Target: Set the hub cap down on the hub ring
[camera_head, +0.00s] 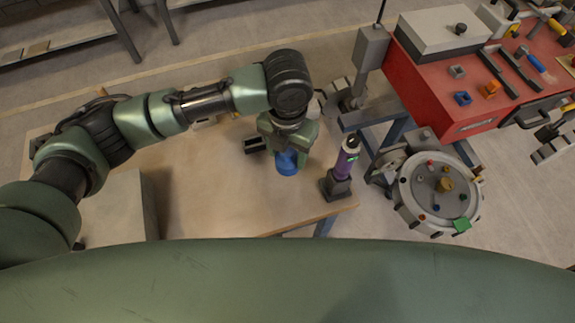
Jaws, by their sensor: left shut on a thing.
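My left gripper (285,146) points down over the right part of the wooden table and is shut on a blue round piece (287,163), which may be the hub cap. The fingers and wrist hide much of it, and I cannot tell whether it touches the table. No ring can be made out clearly. A round grey disc (421,197) stands off the table to the right, with a brass-coloured piece (445,185) near its middle and several small coloured pieces around it. The blue piece is well apart from this disc. My right gripper is not in view.
A purple cylinder (347,157) in a dark stand (336,187) is on the table (205,190) between my left gripper and the disc. A red bench (440,90) with boxes and tools fills the upper right. A grey box (117,205) stands at left. The table's middle is clear.

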